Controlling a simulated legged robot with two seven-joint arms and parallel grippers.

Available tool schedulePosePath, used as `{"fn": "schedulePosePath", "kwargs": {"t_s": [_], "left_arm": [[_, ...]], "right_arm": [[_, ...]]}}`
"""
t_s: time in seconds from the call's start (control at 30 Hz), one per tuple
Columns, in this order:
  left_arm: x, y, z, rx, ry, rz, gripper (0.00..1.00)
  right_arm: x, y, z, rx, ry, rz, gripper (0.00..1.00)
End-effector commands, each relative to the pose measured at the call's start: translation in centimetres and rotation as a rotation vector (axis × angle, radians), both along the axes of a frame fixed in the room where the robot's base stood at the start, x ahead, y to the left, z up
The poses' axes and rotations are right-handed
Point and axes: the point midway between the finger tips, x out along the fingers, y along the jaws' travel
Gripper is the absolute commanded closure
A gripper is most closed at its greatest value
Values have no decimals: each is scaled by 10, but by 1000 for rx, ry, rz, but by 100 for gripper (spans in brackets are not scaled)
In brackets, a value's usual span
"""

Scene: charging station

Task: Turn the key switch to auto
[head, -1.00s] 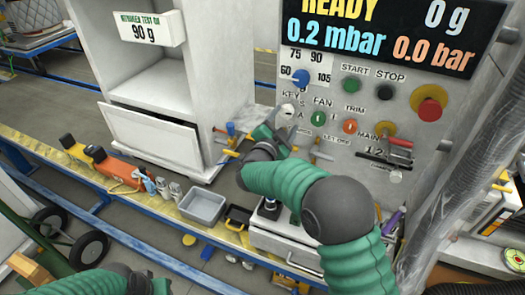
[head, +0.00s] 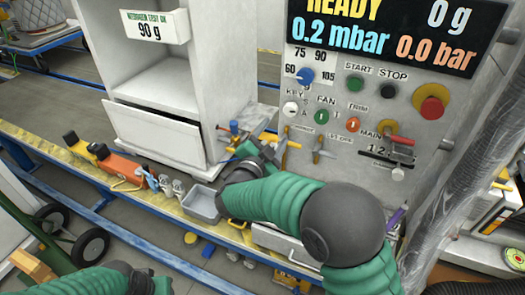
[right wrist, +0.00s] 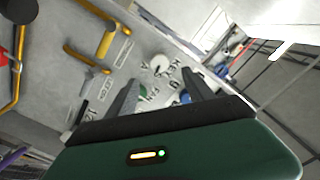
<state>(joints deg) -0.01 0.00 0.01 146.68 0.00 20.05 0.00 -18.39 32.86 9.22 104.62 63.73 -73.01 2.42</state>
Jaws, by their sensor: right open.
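The key switch (head: 290,108) is a small pale round knob under the KEY label, at the left side of the grey control panel (head: 408,125). The letters S and A stand beside it; which one it points to is too small to tell. My right gripper (head: 262,148) is open and empty, below and left of the key switch in the head view and apart from it. In the right wrist view the key switch (right wrist: 160,65) shows just beyond the gap between my two open fingers (right wrist: 158,84). Only part of my left arm shows at the bottom left; its gripper is out of view.
The green FAN knob (head: 321,116), orange TRIM knob (head: 352,124) and blue dial (head: 305,75) sit close to the key switch. Yellow-handled valves (head: 284,145) stick out below it. A white cabinet (head: 165,90) stands left. A grey tray (head: 203,204) lies on the ledge below.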

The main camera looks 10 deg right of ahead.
Motion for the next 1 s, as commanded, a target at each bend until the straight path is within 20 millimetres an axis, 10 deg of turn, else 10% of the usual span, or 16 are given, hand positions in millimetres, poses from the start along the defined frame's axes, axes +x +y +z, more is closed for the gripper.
{"fn": "schedulePosePath", "kwargs": {"t_s": [1.0], "left_arm": [[0, 0, -2, 0, 0, 0, 64]], "right_arm": [[-60, 40, 0, 0, 0, 0, 39]]}}
